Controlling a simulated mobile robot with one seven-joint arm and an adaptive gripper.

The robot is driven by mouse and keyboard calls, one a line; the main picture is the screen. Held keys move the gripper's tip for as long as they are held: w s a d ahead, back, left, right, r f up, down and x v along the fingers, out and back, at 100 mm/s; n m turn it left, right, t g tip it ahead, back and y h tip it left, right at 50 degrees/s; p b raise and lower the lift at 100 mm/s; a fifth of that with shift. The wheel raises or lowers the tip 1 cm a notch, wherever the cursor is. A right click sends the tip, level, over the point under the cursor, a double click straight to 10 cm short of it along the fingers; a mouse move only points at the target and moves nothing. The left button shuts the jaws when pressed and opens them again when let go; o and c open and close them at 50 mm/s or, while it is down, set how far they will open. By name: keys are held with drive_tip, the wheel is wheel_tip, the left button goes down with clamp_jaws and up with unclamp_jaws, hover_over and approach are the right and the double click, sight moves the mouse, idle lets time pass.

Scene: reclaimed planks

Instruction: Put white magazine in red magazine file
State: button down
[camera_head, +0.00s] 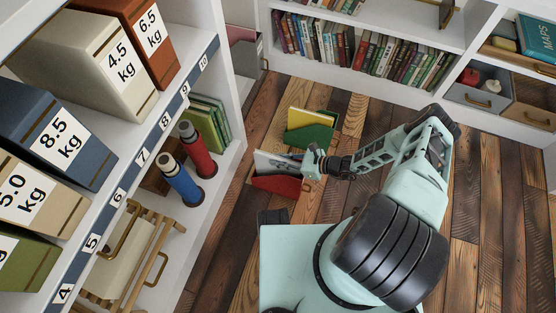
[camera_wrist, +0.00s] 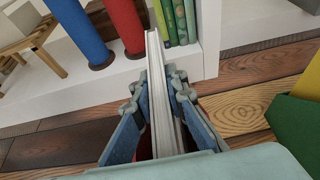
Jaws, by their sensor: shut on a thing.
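The white magazine (camera_head: 270,161) is upright between my gripper's fingers, and its pale edge runs up the wrist view (camera_wrist: 153,50). My gripper (camera_head: 307,162) is shut on it; both fingers press its sides in the wrist view (camera_wrist: 160,88). The red magazine file (camera_head: 276,185) stands on the floor directly below and in front of the magazine in the head view. The magazine's lower part is hidden behind the file's red wall, so I cannot tell how deep it sits. A little dark red shows below the fingers in the wrist view (camera_wrist: 145,149).
A green file (camera_head: 311,137) holding a yellow item (camera_head: 310,119) stands just behind. A shelf at left carries a blue flask (camera_head: 180,181), a red flask (camera_head: 197,152) and green books (camera_head: 212,119). A bookcase (camera_head: 375,85) lines the back. Plank floor is clear at right.

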drive_tip(key=shift+f, duration=0.1)
drive_tip(key=c, duration=1.9)
unclamp_jaws()
drive_tip(key=shift+c, duration=0.2)
drive_tip(key=shift+r, duration=0.2)
drive_tip(key=shift+d+r, duration=0.15)
drive_tip(key=shift+d, duration=0.1)
drive_tip(key=p+v, duration=0.2)
drive_tip(key=v, duration=0.9)
drive_tip(key=shift+d, duration=0.15)
drive_tip(key=shift+s+d, duration=0.1)
